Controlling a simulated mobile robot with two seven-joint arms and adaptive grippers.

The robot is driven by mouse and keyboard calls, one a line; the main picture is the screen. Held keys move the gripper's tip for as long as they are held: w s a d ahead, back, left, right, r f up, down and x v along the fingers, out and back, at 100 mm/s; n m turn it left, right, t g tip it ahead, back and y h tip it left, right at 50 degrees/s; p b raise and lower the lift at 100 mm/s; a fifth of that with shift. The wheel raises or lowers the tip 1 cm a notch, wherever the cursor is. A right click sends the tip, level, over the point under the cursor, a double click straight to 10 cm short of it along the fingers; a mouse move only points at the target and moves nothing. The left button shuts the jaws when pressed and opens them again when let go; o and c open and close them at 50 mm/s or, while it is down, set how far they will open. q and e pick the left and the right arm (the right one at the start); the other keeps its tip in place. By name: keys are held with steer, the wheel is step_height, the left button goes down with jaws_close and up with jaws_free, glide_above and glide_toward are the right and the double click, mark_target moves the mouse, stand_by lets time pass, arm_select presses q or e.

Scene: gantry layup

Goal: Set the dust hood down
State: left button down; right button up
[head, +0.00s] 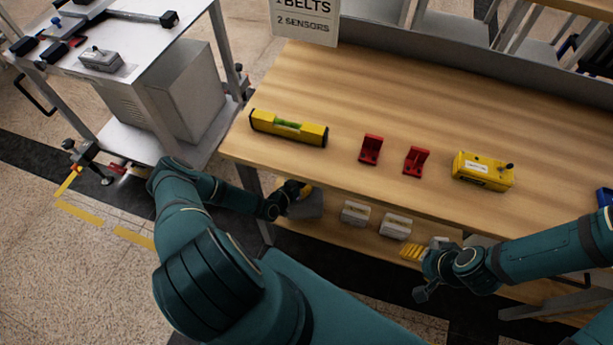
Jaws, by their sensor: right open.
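A grey piece (306,207), which may be the dust hood, is at the left end of the lower shelf, below the bench top. A bit of yellow shows at its top. My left gripper (291,191) is right at this piece, but its fingers are too dark and small to tell whether they hold it. My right gripper (427,273) is open at the front of the lower shelf, beside a ribbed yellow piece (411,251). I see nothing held in it.
The wooden bench top (340,85) carries a yellow level (289,127), two red brackets (371,149) and a yellow box (483,171). Two grey blocks (355,213) lie on the lower shelf (345,236). A white cart (135,55) stands at the left.

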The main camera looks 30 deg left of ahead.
arm_select(q)
steer(key=shift+w+f, duration=0.1)
steer(key=shift+f, duration=0.3)
steer(key=shift+r, duration=0.15)
arm_select(e)
steer(key=shift+w+a, duration=0.1)
steer(key=shift+w, duration=0.2)
arm_select(q)
steer(key=c, duration=0.7)
jaws_free()
steer(key=shift+f, duration=0.2)
steer(key=shift+c, duration=0.2)
steer(key=shift+r, duration=0.15)
steer(key=p+v, duration=0.2)
steer(key=v, duration=1)
arm_select(e)
steer(key=shift+s+r, duration=0.25)
steer(key=shift+r, duration=0.9)
